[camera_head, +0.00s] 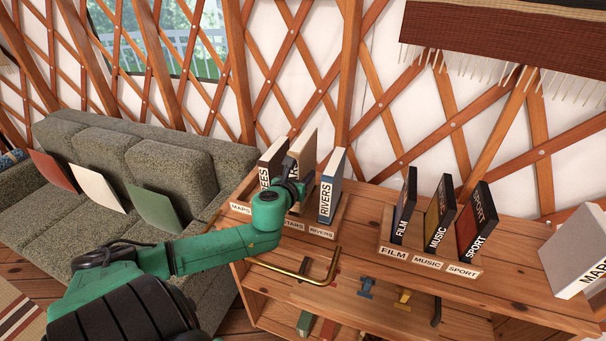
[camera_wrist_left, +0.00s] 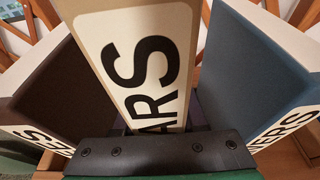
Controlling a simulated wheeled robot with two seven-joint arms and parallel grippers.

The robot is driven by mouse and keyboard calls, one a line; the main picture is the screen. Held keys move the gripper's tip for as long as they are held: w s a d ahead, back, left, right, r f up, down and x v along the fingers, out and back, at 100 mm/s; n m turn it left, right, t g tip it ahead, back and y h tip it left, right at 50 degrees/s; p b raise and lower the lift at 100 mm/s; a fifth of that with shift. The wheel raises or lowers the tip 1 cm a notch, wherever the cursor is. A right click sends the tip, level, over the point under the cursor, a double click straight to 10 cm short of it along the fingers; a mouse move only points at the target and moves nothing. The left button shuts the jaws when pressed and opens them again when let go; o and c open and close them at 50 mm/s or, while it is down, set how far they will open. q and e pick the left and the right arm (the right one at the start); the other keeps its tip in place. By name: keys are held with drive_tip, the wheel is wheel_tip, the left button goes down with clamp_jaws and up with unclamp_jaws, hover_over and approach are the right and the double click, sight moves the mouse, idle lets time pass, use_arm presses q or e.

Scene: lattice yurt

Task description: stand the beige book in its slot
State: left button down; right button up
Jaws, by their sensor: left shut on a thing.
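The beige book (camera_head: 304,147) is upright in the left rack (camera_head: 339,217), between a dark brown book (camera_head: 268,160) and a blue RIVERS book (camera_head: 332,187). Its top stands higher than both neighbours. My left gripper (camera_head: 297,188) is shut on the beige book from the front. In the left wrist view the beige book (camera_wrist_left: 113,53) shows a white label ending in "ARS", with the brown book on its left and the blue book on its right. The arm hides its lower end, so I cannot tell whether it touches the slot floor. My right gripper is out of view.
A second rack (camera_head: 429,263) holds FILM, MUSIC and SPORT books. A pale grey book (camera_head: 575,252) stands at the right end of the wooden shelf top (camera_head: 505,293). A sofa (camera_head: 150,165) is at the left.

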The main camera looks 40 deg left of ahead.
use_arm(q)
drive_tip(key=shift+r, duration=0.15)
drive_tip(key=shift+f+b, duration=1.55)
drive_tip(key=shift+f, duration=0.95)
drive_tip(key=c, duration=0.5)
unclamp_jaws()
drive_tip(key=shift+o, duration=0.6)
drive_tip(key=shift+s, duration=0.15)
